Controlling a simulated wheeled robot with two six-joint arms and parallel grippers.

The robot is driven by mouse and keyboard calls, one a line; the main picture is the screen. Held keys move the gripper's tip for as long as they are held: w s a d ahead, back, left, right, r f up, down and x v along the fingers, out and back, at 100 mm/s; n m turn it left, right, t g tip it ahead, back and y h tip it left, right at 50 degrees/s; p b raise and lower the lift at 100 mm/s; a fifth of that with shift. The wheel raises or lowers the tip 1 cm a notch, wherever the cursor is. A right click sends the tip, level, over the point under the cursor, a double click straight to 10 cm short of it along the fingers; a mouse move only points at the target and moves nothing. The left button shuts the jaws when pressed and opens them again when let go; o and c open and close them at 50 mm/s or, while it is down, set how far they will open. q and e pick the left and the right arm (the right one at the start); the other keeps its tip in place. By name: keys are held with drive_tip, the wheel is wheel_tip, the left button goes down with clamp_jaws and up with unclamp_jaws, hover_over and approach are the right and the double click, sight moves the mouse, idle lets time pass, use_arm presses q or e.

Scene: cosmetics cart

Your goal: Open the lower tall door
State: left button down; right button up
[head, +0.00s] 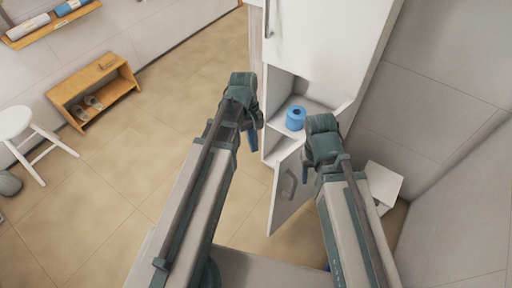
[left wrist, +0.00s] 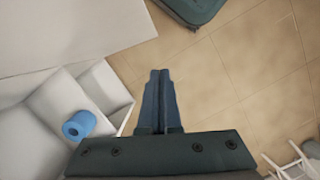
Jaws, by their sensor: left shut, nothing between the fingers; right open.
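The tall white cabinet (head: 320,40) stands at the back right. Its lower tall door (head: 283,205) stands open, swung out toward me, with a grey handle (head: 289,184) on its face. Behind it the compartment shows, with a blue roll (head: 296,118) on a shelf; the roll also shows in the left wrist view (left wrist: 79,125). My left gripper (head: 254,138) is shut and empty, in front of the compartment's left side and apart from the handle. My right gripper (head: 305,173) is open, close to the door's right part; whether it touches the door is unclear. My right arm hides part of the door.
The upper door with its handle (head: 268,20) is closed. A white box-like object (head: 383,182) stands right of the cabinet, by the wall. A wooden bench (head: 95,88) and a white stool (head: 18,122) stand far left. The tiled floor between is clear.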

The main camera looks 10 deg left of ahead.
use_arm(q)
drive_tip(key=p+v, duration=0.6)
drive_tip(key=v, duration=0.2)
drive_tip(key=s+d+r+m+t+y+p, duration=0.1)
drive_tip(key=s+d+r+m+p, duration=0.3)
drive_tip(key=r+p, duration=0.4)
drive_tip(key=s+d+r+m+y+p, duration=0.2)
drive_tip(key=s+d+r+m+p, duration=0.2)
drive_tip(key=r+m+p, duration=0.4)
drive_tip(key=shift+d+t+p, duration=0.4)
drive_tip(key=shift+d+p, duration=0.2)
drive_tip(key=shift+d, duration=0.3)
